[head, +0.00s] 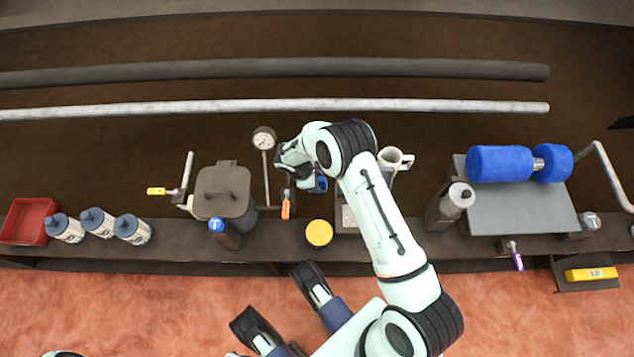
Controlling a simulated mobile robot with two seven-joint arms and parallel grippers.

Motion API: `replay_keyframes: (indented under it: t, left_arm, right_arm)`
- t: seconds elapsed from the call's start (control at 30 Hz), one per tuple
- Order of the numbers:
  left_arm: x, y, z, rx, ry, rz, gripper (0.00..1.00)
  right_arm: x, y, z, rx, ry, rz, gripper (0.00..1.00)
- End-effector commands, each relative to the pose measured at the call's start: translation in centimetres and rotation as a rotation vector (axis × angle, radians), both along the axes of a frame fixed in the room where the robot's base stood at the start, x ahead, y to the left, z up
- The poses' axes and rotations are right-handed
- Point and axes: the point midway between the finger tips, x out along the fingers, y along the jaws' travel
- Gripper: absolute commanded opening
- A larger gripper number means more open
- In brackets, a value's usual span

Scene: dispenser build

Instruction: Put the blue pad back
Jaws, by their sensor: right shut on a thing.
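My right gripper (308,182) is over the back part of the bench, left of the middle, largely hidden by its own wrist. It is shut on a small dark blue thing, taken to be the blue pad (322,185), of which only a part shows beside the gripper. A yellow round pad (319,233) lies on the bench in front of it. A grey tray (347,220) is just right of the yellow pad, partly hidden by my right arm.
A gauge (264,140) and an orange-handled part (286,207) stand close left of the gripper. Further left are a lidded pot (224,191), a blue-topped knob (217,226), several bottles (98,221) and a red bin (27,221). A cup (392,157) and blue roller (500,163) stand right.

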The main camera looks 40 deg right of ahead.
Motion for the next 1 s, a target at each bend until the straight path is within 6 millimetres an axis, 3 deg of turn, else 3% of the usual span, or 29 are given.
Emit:
replay_keyframes:
  t: [0.07, 0.4, 0.43, 0.5, 0.83, 1.0]
  left_arm:
    - [-0.5, 0.1, -0.3, -0.001, 0.018, 0.003, 0.43]
    - [-0.5, 0.1, -0.2, -0.001, 0.018, 0.002, 0.43]
    - [-0.5, 0.1, -0.2, -0.001, 0.018, 0.002, 0.43]
    - [-0.5, 0.1, -0.2, -0.001, 0.018, 0.002, 0.43]
    - [-0.5, 0.1, -0.2, -0.001, 0.017, 0.001, 0.43]
    - [0.4, 0.0, 0.3, 0.001, -0.013, -0.002, 0.43]
  right_arm:
    - [0.0, 0.0, -0.9, -0.001, -0.001, 0.0, 0.22]
    - [0.0, 0.0, -1.2, 0.0, 0.0, 0.001, 0.22]
    - [0.0, 0.0, -1.2, 0.0, -0.001, 0.001, 0.53]
    - [0.0, 0.0, -1.2, 0.0, -0.001, 0.001, 0.76]
    - [0.1, 0.0, -0.9, 0.0, -0.001, 0.0, 0.76]
    - [0.5, 0.7, 1.0, 0.0, -0.005, 0.002, 0.76]
